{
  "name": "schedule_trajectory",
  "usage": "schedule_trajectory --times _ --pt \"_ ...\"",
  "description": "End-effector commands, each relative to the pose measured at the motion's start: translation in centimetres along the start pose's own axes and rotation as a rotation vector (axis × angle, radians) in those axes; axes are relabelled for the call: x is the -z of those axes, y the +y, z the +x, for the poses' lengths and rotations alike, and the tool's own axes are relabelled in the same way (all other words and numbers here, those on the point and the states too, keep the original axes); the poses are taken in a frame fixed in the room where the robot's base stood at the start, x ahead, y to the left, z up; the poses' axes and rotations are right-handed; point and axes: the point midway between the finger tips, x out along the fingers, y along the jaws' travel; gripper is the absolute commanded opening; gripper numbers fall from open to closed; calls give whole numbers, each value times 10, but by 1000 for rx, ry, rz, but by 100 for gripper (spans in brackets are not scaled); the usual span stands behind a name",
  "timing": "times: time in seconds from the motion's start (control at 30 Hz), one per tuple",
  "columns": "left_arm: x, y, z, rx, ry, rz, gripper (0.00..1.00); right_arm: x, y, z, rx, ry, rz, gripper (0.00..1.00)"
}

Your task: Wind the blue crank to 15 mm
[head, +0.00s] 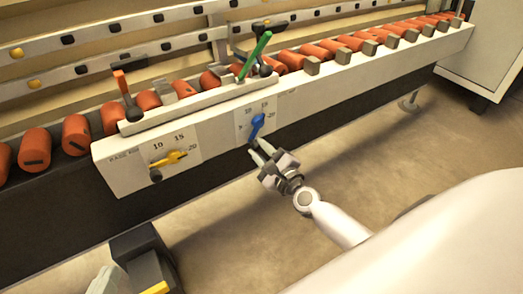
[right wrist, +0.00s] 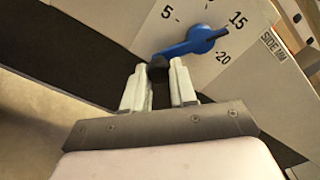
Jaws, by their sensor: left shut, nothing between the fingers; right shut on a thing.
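The blue crank (head: 257,124) sits on a white dial plate on the machine's front; it also shows in the right wrist view (right wrist: 190,42). Its pointed tip lies between the 15 and 20 marks, nearer 15. Its black knob (right wrist: 157,70) is at the lower-left end of the crank in the right wrist view. My right gripper (head: 258,152) is shut on this knob, which shows between the fingertips (right wrist: 157,75). My left gripper (head: 103,280) is at the bottom left of the head view, only partly in frame, shut and empty, well away from the crank.
A yellow crank (head: 170,158) with its own dial is left of the blue one. A green lever (head: 256,55) and a red lever (head: 122,83) stand above on the rail. Orange rollers (head: 75,133) line the conveyor.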

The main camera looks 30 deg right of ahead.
Motion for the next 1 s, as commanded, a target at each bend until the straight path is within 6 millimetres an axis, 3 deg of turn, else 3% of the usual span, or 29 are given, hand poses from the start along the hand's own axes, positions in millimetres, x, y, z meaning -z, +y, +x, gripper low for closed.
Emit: schedule_trajectory --times 0.13,0.17,0.2,0.23,0.63,1.0 --pt "0 0 0 0 1 -2 0 -1 1 0 -3 -1 -2 0" --pt "0 0 0 0 1 -2 0 -1 1 0 -3 -2 -2 36" --pt "0 0 0 0 1 -2 0 -1 1 0 -3 -1 -2 49" --pt "0 0 0 0 1 -2 0 -1 1 0 -3 -1 -2 52" --pt "1 1 0 -3 0 -5 0 0 0 -7 -2 0 -4 52" --pt "0 4 1 -12 -16 -33 0 0 1 -56 -3 0 -4 52"
